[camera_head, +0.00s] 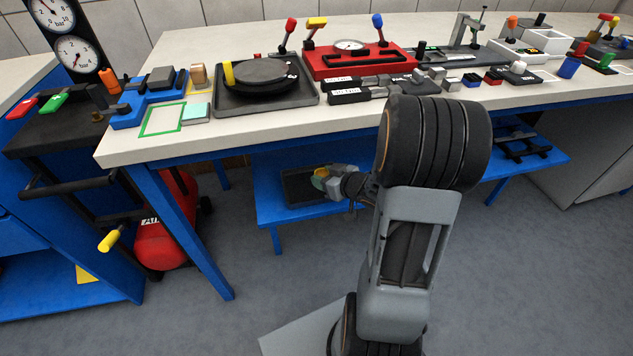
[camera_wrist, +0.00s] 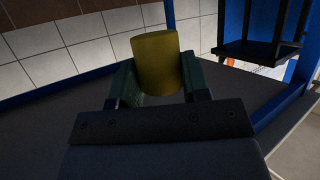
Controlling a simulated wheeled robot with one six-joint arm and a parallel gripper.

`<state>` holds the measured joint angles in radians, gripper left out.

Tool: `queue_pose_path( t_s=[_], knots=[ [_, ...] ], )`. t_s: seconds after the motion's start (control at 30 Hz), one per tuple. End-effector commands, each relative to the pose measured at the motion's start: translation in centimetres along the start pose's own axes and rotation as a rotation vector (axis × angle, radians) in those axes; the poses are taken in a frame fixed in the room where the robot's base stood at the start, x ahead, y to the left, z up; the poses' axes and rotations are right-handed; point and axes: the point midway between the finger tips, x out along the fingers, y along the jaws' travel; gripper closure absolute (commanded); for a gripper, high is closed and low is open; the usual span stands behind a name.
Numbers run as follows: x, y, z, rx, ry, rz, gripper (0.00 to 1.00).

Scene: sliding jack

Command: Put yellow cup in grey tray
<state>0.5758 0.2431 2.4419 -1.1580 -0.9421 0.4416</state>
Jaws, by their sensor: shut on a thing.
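The yellow cup (camera_wrist: 160,62) is between the two fingers of my gripper (camera_wrist: 157,75) in the wrist view, with a finger against each side. It looks upright. In the head view my gripper (camera_head: 331,182) reaches in under the bench top, with a small yellow patch of the cup (camera_head: 320,172) at its tip. A dark grey tray (camera_head: 292,189) lies on the blue lower shelf there. The gripper overlaps the tray's right part in the picture. I cannot tell whether the cup touches the tray.
The white bench top (camera_head: 240,140) hangs over the lower shelf (camera_head: 268,209) and carries a red gauge box (camera_head: 350,62) and a black turntable (camera_head: 262,80). Blue table legs (camera_head: 185,225) stand at the left, near a red compressor (camera_head: 160,243). Grey floor in front is open.

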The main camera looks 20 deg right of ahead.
Motion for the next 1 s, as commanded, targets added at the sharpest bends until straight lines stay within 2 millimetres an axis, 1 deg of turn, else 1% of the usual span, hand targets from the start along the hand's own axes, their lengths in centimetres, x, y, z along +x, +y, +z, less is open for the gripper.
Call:
queue_pose_path(
  t_s=[0.03, 0.1, 0.2, 0.33, 0.43, 0.67, 0.73, 0.77, 0.9, 1.0],
  knots=[
    [1.3, 0.4, 0.6, -0.001, 0.000, -0.001, 0.85],
    [2.6, 0.9, 1.1, 0.001, -0.001, -0.001, 0.85],
    [4.2, 1.4, 2.1, 0.002, -0.001, -0.001, 0.85],
    [5.9, 2.1, 3.0, 0.002, -0.001, 0.000, 0.85],
    [6.7, 2.4, 3.3, 0.001, 0.000, 0.001, 0.85],
    [7.4, 2.6, 3.6, 0.002, 0.000, 0.002, 0.85],
    [7.9, 2.8, 4.0, 0.001, 0.000, 0.001, 0.85],
    [8.2, 2.8, 4.2, 0.001, 0.000, 0.001, 0.85],
    [9.1, 2.8, 6.3, 0.001, -0.001, 0.001, 0.85],
    [9.4, 2.9, 7.0, 0.002, 0.000, 0.001, 0.85]
  ],
)
